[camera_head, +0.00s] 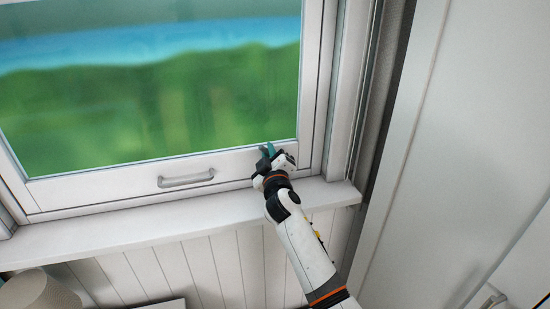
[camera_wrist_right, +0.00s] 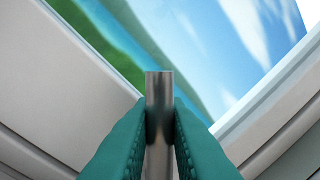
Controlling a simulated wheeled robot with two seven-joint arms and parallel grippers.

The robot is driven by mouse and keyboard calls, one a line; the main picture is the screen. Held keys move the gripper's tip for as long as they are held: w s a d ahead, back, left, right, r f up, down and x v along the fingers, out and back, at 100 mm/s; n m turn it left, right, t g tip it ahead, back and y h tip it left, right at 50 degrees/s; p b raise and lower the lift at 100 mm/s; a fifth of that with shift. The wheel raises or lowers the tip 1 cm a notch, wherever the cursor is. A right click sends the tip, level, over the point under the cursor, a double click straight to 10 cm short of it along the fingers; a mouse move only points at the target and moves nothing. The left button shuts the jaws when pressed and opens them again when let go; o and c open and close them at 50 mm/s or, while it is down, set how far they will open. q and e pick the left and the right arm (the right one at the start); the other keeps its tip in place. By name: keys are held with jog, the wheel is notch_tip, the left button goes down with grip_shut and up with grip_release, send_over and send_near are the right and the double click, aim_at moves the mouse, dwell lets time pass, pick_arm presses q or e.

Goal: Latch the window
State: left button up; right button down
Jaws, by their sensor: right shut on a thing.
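The window (camera_head: 150,95) fills the upper left of the head view, with a white frame around a glass pane. Its lower rail carries a grey pull handle (camera_head: 186,179). My right gripper (camera_head: 267,150) is at the lower right corner of the window, to the right of that handle. In the right wrist view, its two teal fingers are shut on a round metal latch handle (camera_wrist_right: 159,98), whose end sticks out beyond the fingers. In the head view the gripper hides this latch handle. My left gripper is not in view.
A white sill (camera_head: 140,227) runs under the window, above a panelled wall (camera_head: 215,262). A tall pale panel (camera_head: 420,150) stands close to the right of my right arm. A rounded beige object (camera_head: 38,290) is at the lower left.

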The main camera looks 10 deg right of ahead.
jog(key=f+n+b, duration=0.1)
jog(key=a+f+n+b, duration=0.1)
jog(key=n, duration=0.1)
jog(key=f+n+y, duration=0.1)
jog(key=n, duration=0.1)
jog(key=shift+a+f+b, duration=0.1)
jog(key=shift+a+b, duration=0.2)
jog(key=shift+b, duration=0.1)
jog(key=shift+a+f+n+y+b, duration=0.15)
jog(key=shift+f+n+y+b, duration=0.35)
jog(key=shift+n, duration=0.75)
jog(key=shift+a+f+n+b, duration=0.1)
jog(key=shift+f+n+b, duration=0.2)
jog(key=shift+f+n, duration=0.7)
jog(key=shift+r+n, duration=0.2)
jog(key=shift+n, duration=0.05)
jog(key=c, duration=1.5)
grip_release()
jog(key=shift+r, duration=0.1)
jog(key=s, duration=0.4)
jog(key=s+f, duration=0.1)
jog(key=s, duration=0.3)
jog(key=s+b, duration=0.1)
jog(key=s, duration=0.3)
jog(key=shift+d+f, duration=0.2)
jog(key=shift+f, duration=0.2)
